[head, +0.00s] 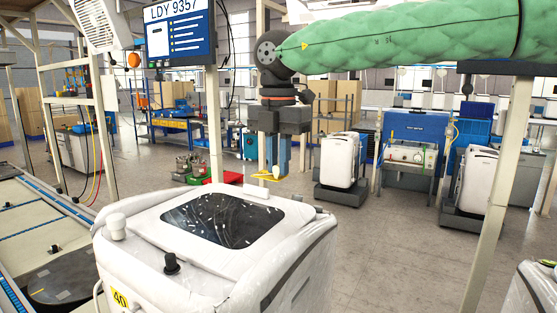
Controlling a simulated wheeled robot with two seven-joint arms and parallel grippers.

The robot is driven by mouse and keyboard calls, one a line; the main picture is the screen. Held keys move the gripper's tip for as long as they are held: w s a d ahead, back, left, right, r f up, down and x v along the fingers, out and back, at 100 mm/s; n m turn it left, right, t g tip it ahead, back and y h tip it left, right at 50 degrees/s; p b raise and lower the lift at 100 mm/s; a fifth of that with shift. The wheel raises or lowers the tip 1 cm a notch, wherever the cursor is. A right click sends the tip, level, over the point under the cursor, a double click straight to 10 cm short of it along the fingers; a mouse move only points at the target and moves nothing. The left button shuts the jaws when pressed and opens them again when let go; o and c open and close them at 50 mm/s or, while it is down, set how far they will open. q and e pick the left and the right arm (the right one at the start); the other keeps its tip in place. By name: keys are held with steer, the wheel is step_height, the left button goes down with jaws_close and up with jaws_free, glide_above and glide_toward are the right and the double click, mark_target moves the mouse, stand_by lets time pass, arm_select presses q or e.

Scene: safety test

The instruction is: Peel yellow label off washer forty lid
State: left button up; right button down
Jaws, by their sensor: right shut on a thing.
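A white washer (190,268) wrapped in clear film stands in front of me, with a yellow "40" tag (119,298) on its front left corner. Its lid (225,219) has a dark window and is shut. My right gripper (272,172) comes down from the green padded arm, blue fingers pointing down, above the back right edge of the lid. It is shut on a small yellow label (268,177) at its fingertips. The label appears clear of the lid surface, though the exact gap is hard to judge. My left gripper is not in view.
A black knob (171,263) and a white cap (116,226) stick up from the washer's top. A post (497,200) rises at right. Other wrapped washers (342,168) stand behind on dark bases. A conveyor (40,225) runs along the left.

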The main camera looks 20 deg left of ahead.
steer(key=shift+b, duration=0.3)
steer(key=shift+r, duration=2.3)
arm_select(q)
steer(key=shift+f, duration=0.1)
arm_select(e)
steer(key=shift+f, duration=0.1)
stand_by(4.9)
